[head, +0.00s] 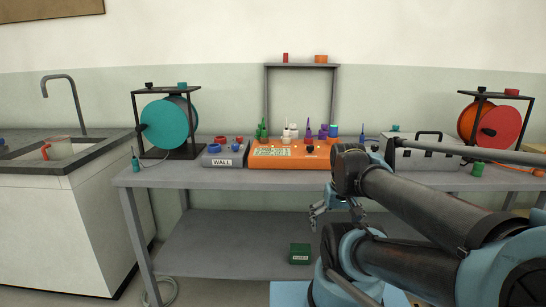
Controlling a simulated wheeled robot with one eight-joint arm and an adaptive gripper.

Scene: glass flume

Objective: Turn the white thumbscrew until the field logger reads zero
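An orange instrument box (290,155) with a lit display (271,151) stands on the grey bench; it looks like the field logger. The digits on its display are too small to read. Small white upright parts (290,133) stand at the box's top, among green and purple ones. The white thumbscrew may be one of these, but I cannot tell which. My gripper (315,215) hangs in front of the bench, below the tabletop edge and to the lower right of the orange box. Its fingers look apart, with nothing between them. It touches neither box nor screws.
A grey box marked WALL (225,155) stands left of the logger, a silver case (427,153) right. A teal reel (169,123) and a red-orange reel (490,124) flank them. A frame (302,66) rises behind. A green box (300,253) sits on the lower shelf (225,245).

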